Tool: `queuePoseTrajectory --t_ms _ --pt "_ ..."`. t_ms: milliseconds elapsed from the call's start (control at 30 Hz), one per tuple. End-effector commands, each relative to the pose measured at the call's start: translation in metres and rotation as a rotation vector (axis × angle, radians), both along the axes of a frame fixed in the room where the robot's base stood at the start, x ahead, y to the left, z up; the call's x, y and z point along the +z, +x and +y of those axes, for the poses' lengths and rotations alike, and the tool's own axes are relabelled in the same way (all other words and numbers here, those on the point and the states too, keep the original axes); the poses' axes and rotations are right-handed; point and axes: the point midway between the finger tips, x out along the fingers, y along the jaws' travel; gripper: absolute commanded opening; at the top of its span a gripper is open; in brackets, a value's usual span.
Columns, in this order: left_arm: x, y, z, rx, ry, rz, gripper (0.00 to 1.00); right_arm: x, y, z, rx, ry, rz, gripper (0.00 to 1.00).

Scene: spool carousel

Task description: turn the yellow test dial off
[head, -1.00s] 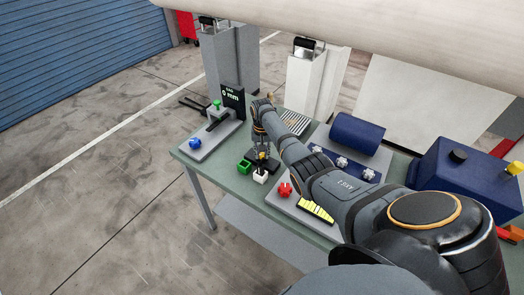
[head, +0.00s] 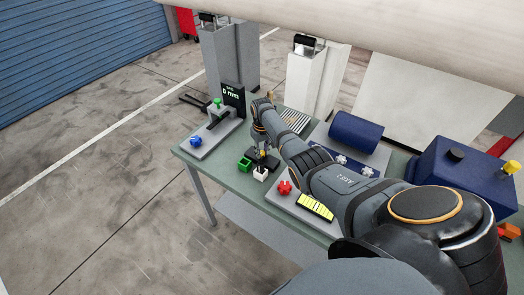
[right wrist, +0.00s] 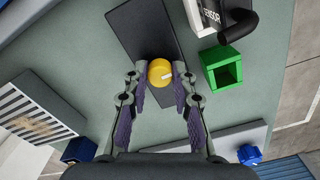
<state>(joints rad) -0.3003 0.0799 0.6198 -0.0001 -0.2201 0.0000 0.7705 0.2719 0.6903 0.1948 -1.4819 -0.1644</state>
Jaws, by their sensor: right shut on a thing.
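The yellow test dial (right wrist: 160,72) is a round knob on a dark plate (right wrist: 139,31), with a short pale mark towards its right side in the right wrist view. It also shows small in the head view (head: 262,153). My right gripper (right wrist: 160,80) is at the dial, one finger on each side, shut on it. In the head view my right gripper (head: 261,143) reaches down over the plate and partly hides it. My left gripper is in neither view.
A green open box (right wrist: 222,69) and a white block (head: 260,174) stand close to the dial. A red knob (head: 284,188), a blue knob (head: 195,141) and a dark blue cylinder (head: 357,138) are also on the table. Bare tabletop (head: 215,169) shows at the left front.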

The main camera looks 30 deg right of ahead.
Motion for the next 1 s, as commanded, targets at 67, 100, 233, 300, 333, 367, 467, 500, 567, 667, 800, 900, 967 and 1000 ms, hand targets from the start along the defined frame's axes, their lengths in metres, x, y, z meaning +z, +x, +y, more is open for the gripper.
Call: queuePoseTrajectory --t_ms 67,100,233,300,333,367,467,500,567,667,800,900,967,1000 --pt "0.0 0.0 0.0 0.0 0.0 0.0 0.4 0.002 0.001 0.0 0.005 -0.001 -0.004 0.0" --pt "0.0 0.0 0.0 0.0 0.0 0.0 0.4 0.002 0.001 0.0 0.006 -0.001 -0.004 0.0" --pt "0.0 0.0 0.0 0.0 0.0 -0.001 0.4 0.002 0.001 0.0 0.006 -0.001 -0.004 0.0" --pt "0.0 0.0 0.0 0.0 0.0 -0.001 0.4 0.002 0.001 0.0 0.006 -0.001 -0.004 0.0" --pt "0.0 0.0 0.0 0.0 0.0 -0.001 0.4 0.002 0.001 0.0 0.006 -0.001 -0.004 0.0" --pt "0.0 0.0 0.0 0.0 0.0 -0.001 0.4 0.002 0.001 0.0 0.006 -0.001 -0.004 0.0" --pt "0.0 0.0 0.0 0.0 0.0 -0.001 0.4 0.002 0.001 0.0 0.005 -0.001 -0.004 0.35" --pt "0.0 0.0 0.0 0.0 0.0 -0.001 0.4 0.001 0.001 0.0 0.005 -0.001 -0.003 0.4" --pt "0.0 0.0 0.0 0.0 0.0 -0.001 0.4 0.001 0.001 0.0 0.005 -0.001 -0.003 0.48" --pt "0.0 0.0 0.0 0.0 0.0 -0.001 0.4 0.001 0.001 0.0 0.005 -0.001 -0.002 0.48" --pt "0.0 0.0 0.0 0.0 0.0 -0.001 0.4 0.001 0.0 0.0 0.004 0.0 -0.001 0.48" --pt "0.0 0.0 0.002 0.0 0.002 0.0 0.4 0.004 0.001 0.0 0.004 -0.001 -0.003 0.48" --pt "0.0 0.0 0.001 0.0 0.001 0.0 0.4 0.011 0.001 -0.001 0.004 -0.001 -0.004 0.48" --pt "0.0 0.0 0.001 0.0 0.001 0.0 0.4 0.018 0.002 -0.001 0.004 -0.001 -0.006 0.48"
